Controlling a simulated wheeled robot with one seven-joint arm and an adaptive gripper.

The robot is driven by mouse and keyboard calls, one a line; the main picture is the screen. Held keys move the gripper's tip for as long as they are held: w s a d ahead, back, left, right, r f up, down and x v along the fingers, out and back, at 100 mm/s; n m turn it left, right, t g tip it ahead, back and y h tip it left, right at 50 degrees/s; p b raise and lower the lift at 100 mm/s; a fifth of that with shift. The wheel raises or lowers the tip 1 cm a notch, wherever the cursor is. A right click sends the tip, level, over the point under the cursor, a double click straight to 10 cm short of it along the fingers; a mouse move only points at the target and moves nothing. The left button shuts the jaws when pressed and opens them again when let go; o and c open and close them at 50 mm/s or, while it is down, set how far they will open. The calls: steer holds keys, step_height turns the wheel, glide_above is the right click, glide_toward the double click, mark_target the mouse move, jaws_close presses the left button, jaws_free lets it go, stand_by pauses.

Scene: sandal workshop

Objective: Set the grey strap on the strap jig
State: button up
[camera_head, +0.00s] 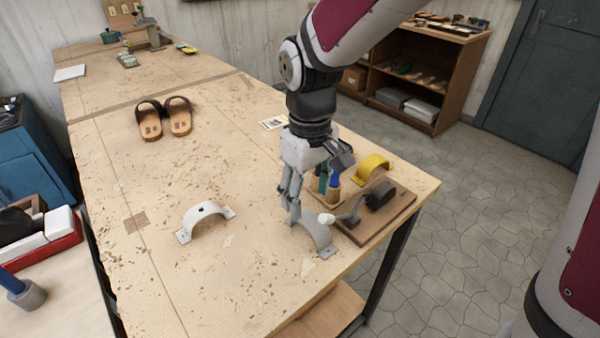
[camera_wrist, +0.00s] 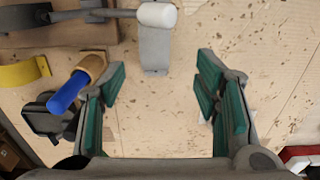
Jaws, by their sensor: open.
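The grey strap (camera_head: 315,233), an arched band with flat feet, stands on the bench near its front right edge. It also shows at the top of the wrist view (camera_wrist: 155,52), partly covered by a white-headed tool. My gripper (camera_head: 291,208) is open and empty, pointing down just left of the strap. In the wrist view, my fingertips (camera_wrist: 160,72) stand apart, with the strap just beyond the gap. A wooden board (camera_head: 378,225) carrying a dark rounded block (camera_head: 380,194) lies right of the strap. I cannot tell for sure whether this is the strap jig.
The white tool head (camera_head: 326,218) overlaps the strap's top in view. A yellow arch (camera_head: 373,166) and a tool holder with a blue handle (camera_head: 334,181) stand close behind. A white arch (camera_head: 206,216) stands left. Sandals (camera_head: 164,118) lie farther back. The bench middle is clear.

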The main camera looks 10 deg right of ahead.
mark_target(311, 220)
steer(key=shift+w+d+f, duration=0.1)
steer(key=shift+d+f, duration=0.1)
steer(key=shift+f, duration=1.55)
steer(key=shift+d+f, duration=0.2)
steer(key=shift+f, duration=1.5)
steer(key=c, duration=1)
